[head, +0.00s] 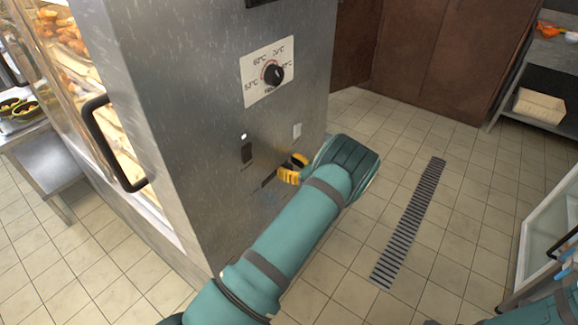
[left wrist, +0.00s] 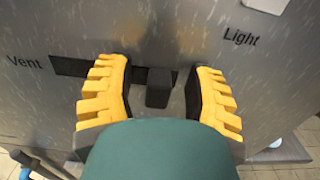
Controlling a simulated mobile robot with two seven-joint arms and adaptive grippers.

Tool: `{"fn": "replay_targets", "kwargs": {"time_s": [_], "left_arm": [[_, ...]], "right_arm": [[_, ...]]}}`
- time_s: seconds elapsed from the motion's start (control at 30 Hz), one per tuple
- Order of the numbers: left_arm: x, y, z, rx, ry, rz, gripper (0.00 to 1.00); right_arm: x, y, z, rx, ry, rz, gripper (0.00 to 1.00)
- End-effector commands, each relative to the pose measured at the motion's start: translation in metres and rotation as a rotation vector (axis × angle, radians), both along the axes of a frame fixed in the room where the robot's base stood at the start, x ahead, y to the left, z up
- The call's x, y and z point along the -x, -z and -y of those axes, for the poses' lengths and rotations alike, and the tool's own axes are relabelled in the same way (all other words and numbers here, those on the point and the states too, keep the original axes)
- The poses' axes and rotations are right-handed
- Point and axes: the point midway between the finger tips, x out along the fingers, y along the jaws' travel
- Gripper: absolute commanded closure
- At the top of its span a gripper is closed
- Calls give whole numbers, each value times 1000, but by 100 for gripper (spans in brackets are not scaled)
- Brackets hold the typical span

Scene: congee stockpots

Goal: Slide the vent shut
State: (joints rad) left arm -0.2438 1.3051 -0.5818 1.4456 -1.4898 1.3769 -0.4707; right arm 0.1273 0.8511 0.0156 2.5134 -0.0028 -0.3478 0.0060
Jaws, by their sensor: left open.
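The vent slider's black knob (left wrist: 158,88) stands out from the steel panel in the left wrist view. A dark slot (left wrist: 72,68) runs to its left, beside the printed "Vent" label (left wrist: 24,62). My left gripper (left wrist: 163,90) is open, with one yellow finger on each side of the knob and a visible gap to each. In the head view my left gripper (head: 291,169) is at the lower part of the cabinet's side panel. The knob is hidden there behind the gripper.
Tiled floor with a drain grate (head: 408,225) lies open to the right.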

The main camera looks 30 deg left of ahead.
Motion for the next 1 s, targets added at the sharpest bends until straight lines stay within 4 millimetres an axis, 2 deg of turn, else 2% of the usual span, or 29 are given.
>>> {"fn": "replay_targets", "kwargs": {"time_s": [0.03, 0.17, 0.2, 0.57, 0.67, 0.9, 1.0], "left_arm": [[0, 0, 0, 0, 0, 0, 52], [0, 0, 0, 0, 0, 0, 97], [0, 0, 0, 0, 0, 0, 100], [4, -1, 0, -1, 0, -1, 100], [18, -2, -1, -2, 0, -7, 100], [71, -2, -5, -1, -1, -10, 100], [86, -1, -7, 0, -1, -7, 100]], "right_arm": [[0, 0, 0, 0, 0, 0, 100], [0, 0, 0, 0, 0, 0, 100], [0, 0, 0, 0, 0, 0, 100], [-1, -3, 0, 0, 0, 1, 100], [-2, -12, 0, 2, 4, 6, 100], [-9, -34, 2, 5, 17, 21, 100], [-11, -39, 2, 5, 20, 25, 100]]}}
